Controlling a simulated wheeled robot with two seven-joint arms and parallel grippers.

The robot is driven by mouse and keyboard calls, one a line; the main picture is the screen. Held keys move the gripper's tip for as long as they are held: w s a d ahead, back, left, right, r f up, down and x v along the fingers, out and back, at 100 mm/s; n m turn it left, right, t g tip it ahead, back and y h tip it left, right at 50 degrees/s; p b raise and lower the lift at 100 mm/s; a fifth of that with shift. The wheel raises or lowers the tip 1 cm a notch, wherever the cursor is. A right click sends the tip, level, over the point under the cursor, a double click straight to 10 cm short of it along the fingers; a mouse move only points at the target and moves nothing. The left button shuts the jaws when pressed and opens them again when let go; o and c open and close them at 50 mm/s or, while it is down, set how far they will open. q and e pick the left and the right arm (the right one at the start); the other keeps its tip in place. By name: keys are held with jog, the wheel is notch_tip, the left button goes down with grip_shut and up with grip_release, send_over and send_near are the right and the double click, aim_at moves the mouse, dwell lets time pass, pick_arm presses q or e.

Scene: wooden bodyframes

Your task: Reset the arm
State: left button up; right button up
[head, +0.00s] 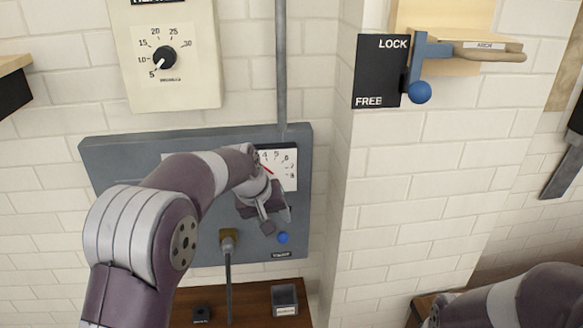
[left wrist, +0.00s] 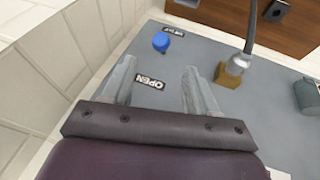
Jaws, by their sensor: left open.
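My left gripper (head: 275,222) is in front of the lower right part of a grey wall panel (head: 120,165). Its jaws are open and empty.
A dial box (head: 205,85) is above the panel. A gauge (head: 286,172) is partly hidden behind my left arm. A LOCK/FREE plate (head: 378,72) with a blue-ended lever (head: 420,92) is on the pillar. A wooden shelf (head: 255,298) lies below, and a pipe (head: 281,60) runs down the wall.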

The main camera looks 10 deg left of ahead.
pick_arm(q)
jog(key=s+a+f+m+g+b, duration=0.1)
jog(key=s+a+f, duration=0.1)
jog(key=s+f, duration=0.3)
jog(key=s+a+f+m+g+y+b, duration=0.1)
jog(key=s+f, duration=0.4)
jog(key=s, duration=0.8)
jog(key=s+a+f+g+y+b, duration=0.1)
jog(key=s+a+f+b, duration=0.2)
jog(key=s, duration=0.6)
notch_tip(320, 180, down, 2)
jog(key=shift+a+f+m, duration=0.1)
jog(key=shift+a+m, duration=0.3)
jog(key=shift+a, duration=0.1)
